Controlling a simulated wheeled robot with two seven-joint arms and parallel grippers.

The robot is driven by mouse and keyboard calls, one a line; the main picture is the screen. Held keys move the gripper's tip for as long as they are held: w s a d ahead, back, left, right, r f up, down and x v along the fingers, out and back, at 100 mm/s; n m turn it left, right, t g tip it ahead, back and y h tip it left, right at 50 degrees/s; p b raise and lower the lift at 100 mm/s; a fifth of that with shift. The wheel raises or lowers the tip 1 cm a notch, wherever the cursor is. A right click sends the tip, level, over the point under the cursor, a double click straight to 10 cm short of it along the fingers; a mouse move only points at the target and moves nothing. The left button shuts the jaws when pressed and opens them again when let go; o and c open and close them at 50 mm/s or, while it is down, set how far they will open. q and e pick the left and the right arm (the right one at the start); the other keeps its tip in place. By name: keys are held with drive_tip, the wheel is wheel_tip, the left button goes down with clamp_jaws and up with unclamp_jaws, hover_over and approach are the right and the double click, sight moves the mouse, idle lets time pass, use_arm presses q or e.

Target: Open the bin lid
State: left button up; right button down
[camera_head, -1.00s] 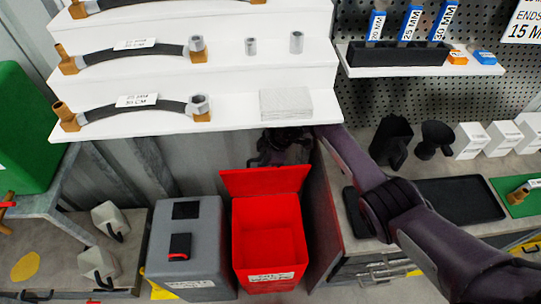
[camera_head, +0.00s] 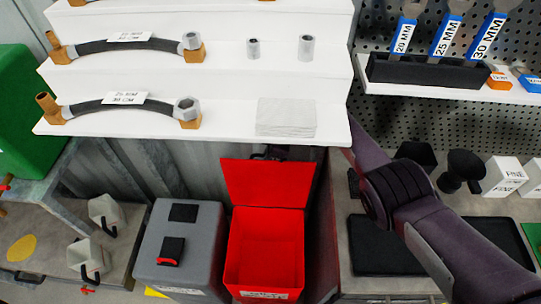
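A red bin (camera_head: 265,248) stands on the floor at the bottom middle, its inside showing and looking empty. Its red lid (camera_head: 267,183) is raised and tilts up at the back under the white shelf. A grey bin (camera_head: 204,242) stands just left of it, its top closed, with a black handle piece on it. My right arm comes in from the right and passes behind the shelf edge. My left gripper is out of view.
The white stepped shelf (camera_head: 185,125) with hoses overhangs the bins. A workbench with a black tray (camera_head: 385,245), black funnels (camera_head: 462,170) and white boxes (camera_head: 504,176) is at the right.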

drive_tip(key=shift+f, duration=0.15)
drive_tip(key=c, duration=1.5)
unclamp_jaws()
drive_tip(key=shift+r, duration=0.25)
